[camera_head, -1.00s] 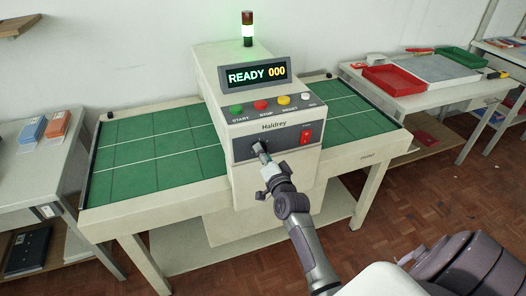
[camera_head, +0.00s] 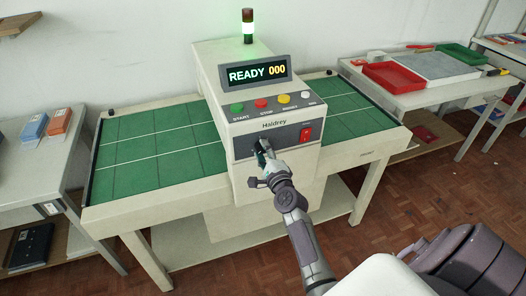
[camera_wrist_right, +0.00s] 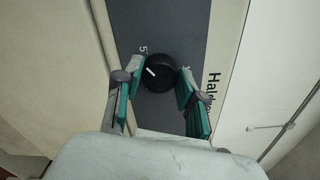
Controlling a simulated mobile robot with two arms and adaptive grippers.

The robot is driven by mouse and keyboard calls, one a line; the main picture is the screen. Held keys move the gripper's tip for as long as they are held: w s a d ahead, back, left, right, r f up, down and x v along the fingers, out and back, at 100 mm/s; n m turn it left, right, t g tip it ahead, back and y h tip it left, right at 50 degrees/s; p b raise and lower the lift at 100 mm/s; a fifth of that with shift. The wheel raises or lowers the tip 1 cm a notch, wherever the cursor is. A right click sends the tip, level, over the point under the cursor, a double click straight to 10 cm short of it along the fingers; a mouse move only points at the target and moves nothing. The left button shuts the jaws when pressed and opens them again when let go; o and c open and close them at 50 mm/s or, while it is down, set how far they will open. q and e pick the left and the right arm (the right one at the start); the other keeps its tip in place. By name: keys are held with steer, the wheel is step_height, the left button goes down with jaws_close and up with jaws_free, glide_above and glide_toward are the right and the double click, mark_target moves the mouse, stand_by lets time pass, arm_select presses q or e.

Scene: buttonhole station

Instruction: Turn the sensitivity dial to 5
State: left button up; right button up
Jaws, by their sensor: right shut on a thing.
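The sensitivity dial (camera_wrist_right: 160,73) is a round black knob with a white pointer mark on the machine's dark front panel (camera_head: 288,139). In the right wrist view the mark points up and left, and a printed 5 (camera_wrist_right: 143,50) shows above and left of the knob. My right gripper (camera_head: 263,150) is at the panel, its teal fingers on either side of the dial and shut on it; it also shows in the right wrist view (camera_wrist_right: 156,88). The gripper hides most of the dial in the head view. My left gripper is not in view.
The display (camera_head: 257,72) reads READY 000, and the signal lamp (camera_head: 248,27) is lit green. A red switch (camera_head: 306,134) sits right of the dial. Several coloured buttons, including a green one (camera_head: 237,107), line the panel above. Green-topped table wings (camera_head: 160,150) flank the machine.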

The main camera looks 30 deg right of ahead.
steer(key=shift+m, duration=0.9)
steer(key=o, duration=1.1)
steer(key=shift+o, duration=0.2)
steer(key=shift+s, duration=0.1)
steer(key=v, duration=1.1)
steer(key=shift+s, duration=0.4)
steer(key=shift+f, duration=0.15)
